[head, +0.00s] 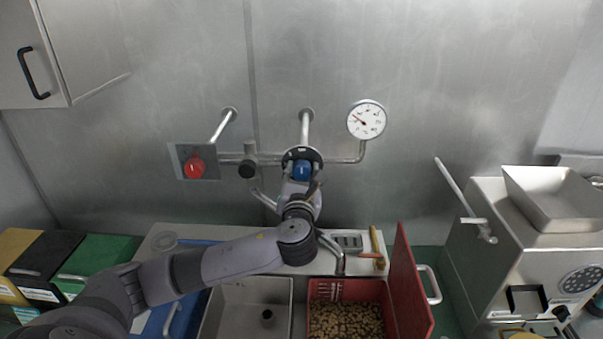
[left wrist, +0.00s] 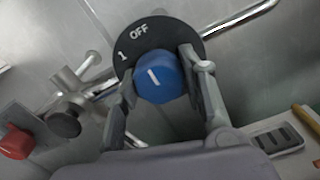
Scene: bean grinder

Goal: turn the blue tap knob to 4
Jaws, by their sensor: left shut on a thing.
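The blue tap knob (head: 303,171) sits on a round black dial on the wall pipe. In the left wrist view the knob (left wrist: 160,88) carries a short white line that slants toward the upper left. The dial (left wrist: 140,42) shows "OFF" and "1" there; its other marks are hidden or turned away. My left gripper (head: 301,181) reaches up from below and is shut on the knob. In the left wrist view one finger of the gripper (left wrist: 158,76) lies on each side of the knob. My right gripper is not in view.
A red knob (head: 195,168) on a grey plate is at the left, with a black valve handle (head: 246,169) between. A pressure gauge (head: 367,119) is at upper right. Below are a sink (head: 231,304) and a red bin (head: 402,290) of beans. A grinder (head: 530,250) stands right.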

